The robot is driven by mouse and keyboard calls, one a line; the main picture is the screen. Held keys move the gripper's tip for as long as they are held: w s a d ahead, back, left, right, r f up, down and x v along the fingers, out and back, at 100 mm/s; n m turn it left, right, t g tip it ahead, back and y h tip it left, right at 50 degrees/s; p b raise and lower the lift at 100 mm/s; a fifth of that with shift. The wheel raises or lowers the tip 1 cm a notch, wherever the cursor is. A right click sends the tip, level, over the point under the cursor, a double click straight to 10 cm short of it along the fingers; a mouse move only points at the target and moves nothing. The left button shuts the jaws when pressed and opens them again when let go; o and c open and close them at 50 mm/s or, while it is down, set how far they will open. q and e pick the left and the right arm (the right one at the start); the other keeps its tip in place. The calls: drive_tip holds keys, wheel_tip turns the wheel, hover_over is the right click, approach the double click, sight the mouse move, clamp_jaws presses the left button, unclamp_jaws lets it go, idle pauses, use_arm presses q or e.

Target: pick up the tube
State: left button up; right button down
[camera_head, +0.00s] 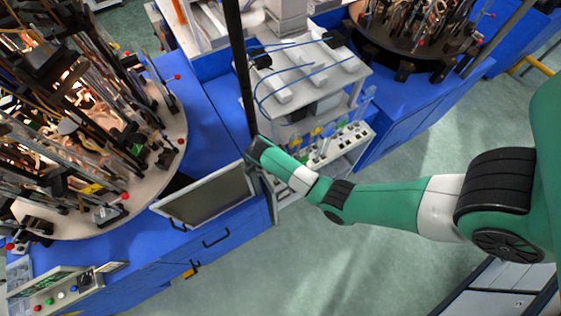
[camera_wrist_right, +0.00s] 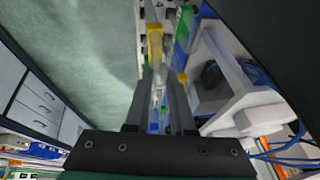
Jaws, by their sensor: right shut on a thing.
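My right arm comes in from the right in the head view and ends in a dark wrist (camera_head: 260,150) beside the white shelf unit; its fingertips are hidden there. In the right wrist view, the two long dark fingers of my right gripper (camera_wrist_right: 159,75) point away, close together. They are shut on a thin, clear, glassy piece, which looks like the tube (camera_wrist_right: 158,94). The tube is small and blurred, so its ends cannot be told. My left gripper is not in view.
A white shelf unit (camera_head: 352,88) with blue cables stands by the wrist, with a white rack (camera_head: 345,142) of small items on it. A flat screen (camera_head: 207,197) stands left on a blue bench. Round machines crowd both sides. The green floor (camera_head: 400,150) is open below the arm.

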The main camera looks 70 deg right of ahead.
wheel_tip(320, 180, up, 10)
drive_tip(key=p, duration=0.2)
idle(0.4)
idle(1.3)
wheel_tip(320, 180, up, 4)
drive_tip(key=p, duration=0.3)
drive_tip(key=shift+f+p, duration=0.1)
drive_tip(key=shift+p, duration=0.3)
drive_tip(key=shift+a, duration=0.15)
